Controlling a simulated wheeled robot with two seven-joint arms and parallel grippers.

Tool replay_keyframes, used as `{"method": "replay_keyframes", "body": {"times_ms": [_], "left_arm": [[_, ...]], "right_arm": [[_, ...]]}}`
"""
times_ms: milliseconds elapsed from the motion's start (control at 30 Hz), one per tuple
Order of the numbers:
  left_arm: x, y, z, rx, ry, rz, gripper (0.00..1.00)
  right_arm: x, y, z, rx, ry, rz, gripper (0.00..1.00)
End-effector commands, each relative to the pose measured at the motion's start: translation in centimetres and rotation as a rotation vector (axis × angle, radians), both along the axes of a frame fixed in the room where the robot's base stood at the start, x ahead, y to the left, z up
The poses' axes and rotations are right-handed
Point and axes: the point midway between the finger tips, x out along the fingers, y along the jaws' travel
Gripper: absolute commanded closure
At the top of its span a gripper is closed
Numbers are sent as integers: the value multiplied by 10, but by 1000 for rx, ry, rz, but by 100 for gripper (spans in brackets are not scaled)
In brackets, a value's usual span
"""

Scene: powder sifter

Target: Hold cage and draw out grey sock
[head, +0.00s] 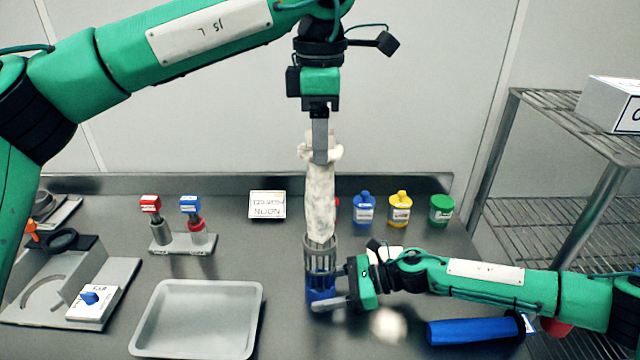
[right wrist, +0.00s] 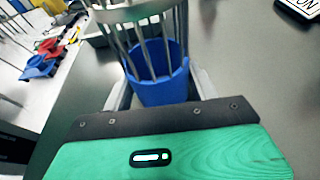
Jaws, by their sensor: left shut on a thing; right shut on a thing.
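The grey sock (head: 320,200) is a pale, mottled, long tube hanging upright. My left gripper (head: 320,152) is shut on its top end. The sock's lower end is at the mouth of the cage (head: 319,256); I cannot tell how far inside it reaches. The cage has grey metal bars and a blue cup-like base, and stands upright on the table. My right gripper (head: 338,286) is shut on the cage low down, from the right. In the right wrist view the bars and blue base (right wrist: 160,88) sit between the fingers, and no sock shows low between the bars.
A grey tray (head: 150,345) lies left of the cage. Behind stand a stand with red and blue-topped tools (head: 183,243), a sign (head: 268,204) and blue, yellow and green jars (head: 400,209). A blue roll (head: 475,331) lies at right, beside a wire rack (head: 545,215).

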Motion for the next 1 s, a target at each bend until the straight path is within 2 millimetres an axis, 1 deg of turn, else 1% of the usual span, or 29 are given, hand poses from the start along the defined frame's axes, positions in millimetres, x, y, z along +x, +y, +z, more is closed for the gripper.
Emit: {"method": "replay_keyframes", "body": {"times_ms": [33,100,200,333,400,533,833,867,900,967,1000], "left_arm": [[0,-1,17,-2,-3,2,77],[0,-1,37,-1,-3,1,77],[0,-1,61,-2,-2,2,77],[0,-1,84,0,-1,0,77],[0,0,92,-1,-1,1,77],[0,0,100,0,0,1,77],[0,0,103,1,0,0,77],[0,0,103,1,0,0,77],[0,0,103,1,0,0,77],[0,0,103,1,0,0,77],[0,0,103,1,0,0,77]], "right_arm": [[0,0,0,0,0,0,54],[0,0,0,0,0,0,54],[0,0,0,0,0,0,54],[0,0,0,0,0,0,54],[0,0,0,0,0,0,54],[0,0,0,0,0,0,54],[0,0,0,0,0,0,54],[0,0,0,0,0,0,39],[0,0,0,0,0,0,31],[0,0,0,0,0,0,19],[0,0,0,0,0,0,15]]}}
